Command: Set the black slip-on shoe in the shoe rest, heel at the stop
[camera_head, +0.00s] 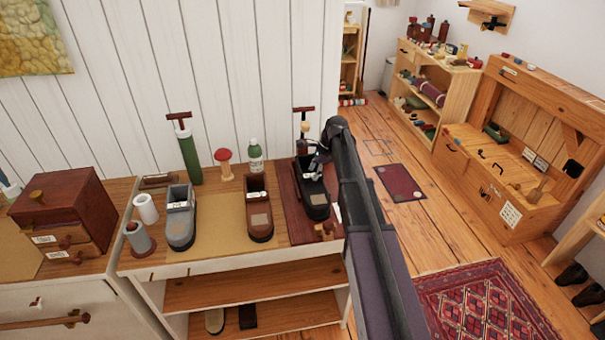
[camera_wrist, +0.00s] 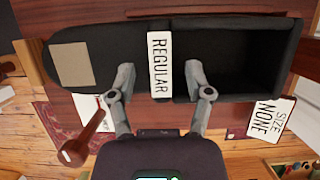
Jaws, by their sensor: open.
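The black slip-on shoe (camera_head: 314,198) lies on a dark red-brown board (camera_head: 294,218), which looks like the shoe rest, at the counter's right end. Its toe points to the front. The heel's contact with a stop cannot be told.
A brown shoe (camera_head: 259,210) and a grey shoe (camera_head: 180,220) stand left of the board. A green bottle (camera_head: 255,158), red-topped spool (camera_head: 224,166) and green pump (camera_head: 189,156) stand behind. A wooden peg (camera_wrist: 88,135) and "SIZE NONE" card (camera_wrist: 268,118) lie near the shoe.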

